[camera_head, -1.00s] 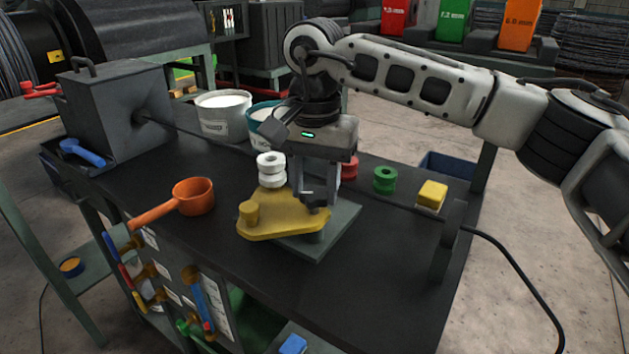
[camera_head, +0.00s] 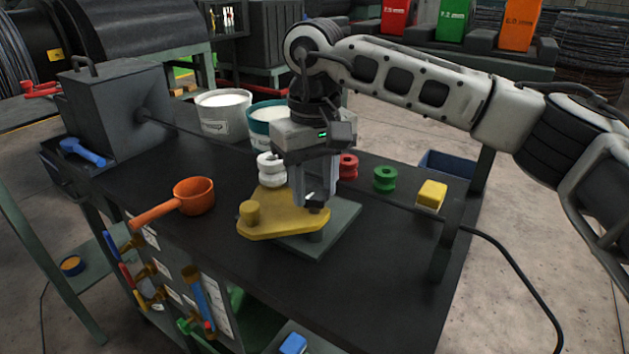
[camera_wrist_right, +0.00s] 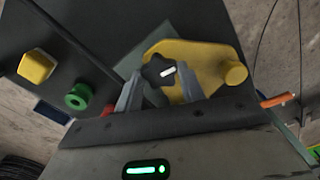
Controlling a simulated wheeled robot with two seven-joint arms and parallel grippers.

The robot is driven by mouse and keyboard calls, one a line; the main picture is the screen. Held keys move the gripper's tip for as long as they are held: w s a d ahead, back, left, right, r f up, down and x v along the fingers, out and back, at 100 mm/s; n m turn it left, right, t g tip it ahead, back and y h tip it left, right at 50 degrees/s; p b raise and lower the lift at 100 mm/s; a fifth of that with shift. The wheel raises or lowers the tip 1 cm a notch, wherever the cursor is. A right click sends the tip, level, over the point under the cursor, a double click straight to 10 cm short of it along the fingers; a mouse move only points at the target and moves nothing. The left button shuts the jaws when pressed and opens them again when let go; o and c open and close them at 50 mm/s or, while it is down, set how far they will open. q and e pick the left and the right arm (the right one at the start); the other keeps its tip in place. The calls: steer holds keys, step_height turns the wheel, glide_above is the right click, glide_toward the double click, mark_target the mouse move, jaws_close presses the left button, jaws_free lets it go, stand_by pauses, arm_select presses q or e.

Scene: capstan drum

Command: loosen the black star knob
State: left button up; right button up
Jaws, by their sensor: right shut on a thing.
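The black star knob (camera_head: 315,209) sits on the yellow plate (camera_head: 275,226), toward its right end. It also shows in the right wrist view (camera_wrist_right: 157,69), with a white mark on top. My right gripper (camera_head: 313,198) points down from above and is shut on the knob, one finger on either side. The fingers partly hide the knob in the head view. The yellow plate lies flat over a grey-green base plate (camera_head: 345,226) and has a raised round yellow boss (camera_head: 249,212) at its left end. My left gripper is not in view.
A white spool (camera_head: 268,165) stands just behind the yellow plate. A red spool (camera_head: 348,166), a green spool (camera_head: 385,179) and a yellow block (camera_head: 432,194) stand to the right. An orange ladle (camera_head: 194,195) lies left. The dark bench front (camera_head: 370,290) is clear.

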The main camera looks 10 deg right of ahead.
mark_target(315, 192)
steer(key=shift+r+n, duration=0.1)
steer(key=shift+n, duration=0.6)
steer(key=o, duration=0.7)
step_height(315, 192, up, 16)
steer(key=p, duration=0.1)
stand_by(0.3)
